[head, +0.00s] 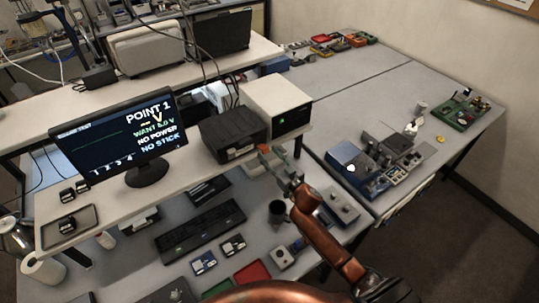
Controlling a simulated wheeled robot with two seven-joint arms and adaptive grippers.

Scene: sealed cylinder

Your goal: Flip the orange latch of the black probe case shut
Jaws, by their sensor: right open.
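The black probe case (230,135) sits on the raised white shelf, between the monitor and a white box. Its lid looks down. My left gripper is not in view.
The white box (276,104) stands close behind and right of the case. The monitor (120,135) stands to the left, reading "NO POWER" and "NO STICK". A keyboard (200,230) and a dark cup (277,210) are on the lower bench. A blue device (350,167) stands to the right.

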